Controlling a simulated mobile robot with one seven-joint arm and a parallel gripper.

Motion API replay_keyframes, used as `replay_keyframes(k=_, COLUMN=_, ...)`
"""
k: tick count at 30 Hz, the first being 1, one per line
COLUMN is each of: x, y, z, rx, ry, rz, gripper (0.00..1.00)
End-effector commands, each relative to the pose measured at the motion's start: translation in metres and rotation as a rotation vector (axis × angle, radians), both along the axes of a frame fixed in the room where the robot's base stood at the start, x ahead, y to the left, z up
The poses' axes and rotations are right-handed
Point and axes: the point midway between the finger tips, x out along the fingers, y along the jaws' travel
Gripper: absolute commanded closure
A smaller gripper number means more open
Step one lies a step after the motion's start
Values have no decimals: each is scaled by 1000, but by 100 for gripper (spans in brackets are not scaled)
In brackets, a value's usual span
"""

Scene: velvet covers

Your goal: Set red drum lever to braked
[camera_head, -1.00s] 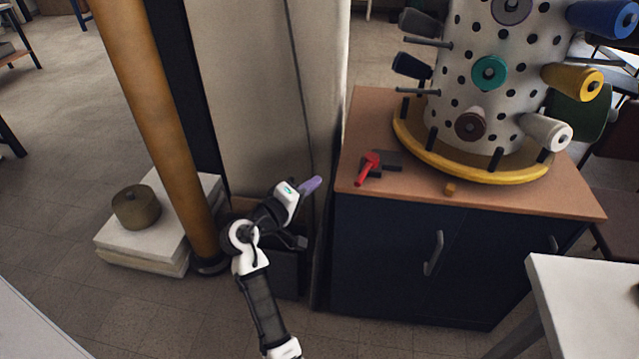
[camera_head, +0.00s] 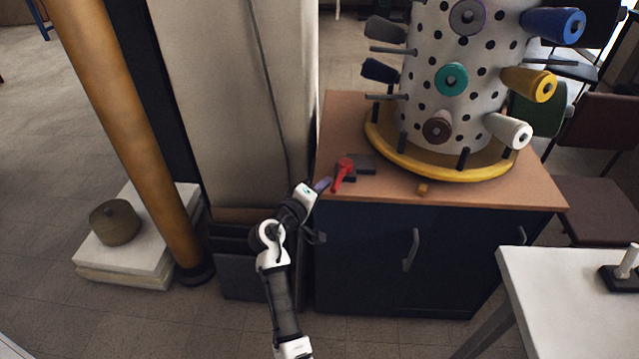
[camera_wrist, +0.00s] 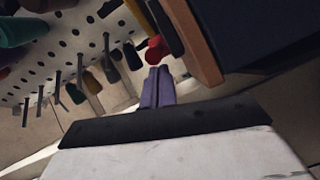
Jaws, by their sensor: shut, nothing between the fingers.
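The red drum lever (camera_head: 343,171) stands at the left front corner of the wooden cabinet top, beside a dark block. Its red handle slants down towards the front edge. In the wrist view its red end (camera_wrist: 155,50) shows just beyond my fingertips. My gripper (camera_head: 323,185), with purple fingers, is just left of the lever in the head view. The fingers (camera_wrist: 158,72) are closed together and hold nothing. I cannot tell whether they touch the lever. The large white perforated drum (camera_head: 460,60) stands on a yellow round base behind the lever.
Coloured spools and pegs stick out of the drum. The dark cabinet front (camera_head: 380,260) is below. A pale panel (camera_head: 235,100) and an orange column (camera_head: 125,130) stand left. A white table (camera_head: 560,285) is at right.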

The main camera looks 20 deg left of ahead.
Motion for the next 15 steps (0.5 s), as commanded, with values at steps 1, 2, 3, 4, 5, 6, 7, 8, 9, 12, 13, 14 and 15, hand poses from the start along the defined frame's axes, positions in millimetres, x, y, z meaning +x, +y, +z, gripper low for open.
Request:
replay_keyframes(k=1, x=0, y=0, z=0, rx=0, ry=0, rz=0, gripper=100)
replay_keyframes(k=2, x=0, y=0, z=0, rx=0, ry=0, rz=0, gripper=100)
replay_keyframes(k=3, x=0, y=0, z=0, rx=0, ry=0, rz=1, gripper=100)
replay_keyframes(k=4, x=0, y=0, z=0, rx=0, ry=-1, rz=2, gripper=100)
replay_keyframes(k=5, x=0, y=0, z=0, rx=0, ry=0, rz=3, gripper=100)
replay_keyframes(k=6, x=0, y=-1, z=0, rx=0, ry=1, rz=8, gripper=100)
replay_keyframes(k=7, x=0, y=-1, z=0, rx=-1, ry=1, rz=13, gripper=100)
replay_keyframes(k=8, x=0, y=-1, z=1, rx=-1, ry=0, rz=19, gripper=100)
replay_keyframes(k=9, x=0, y=-2, z=1, rx=-1, ry=0, rz=28, gripper=100)
replay_keyframes(k=12, x=-1, y=-2, z=1, rx=1, ry=0, rz=49, gripper=100)
replay_keyframes(k=13, x=-1, y=-2, z=1, rx=0, ry=-1, rz=52, gripper=100)
replay_keyframes(k=14, x=-1, y=-2, z=1, rx=0, ry=-1, rz=56, gripper=100)
replay_keyframes(k=15, x=-1, y=-3, z=1, rx=-1, ry=0, rz=61, gripper=100)
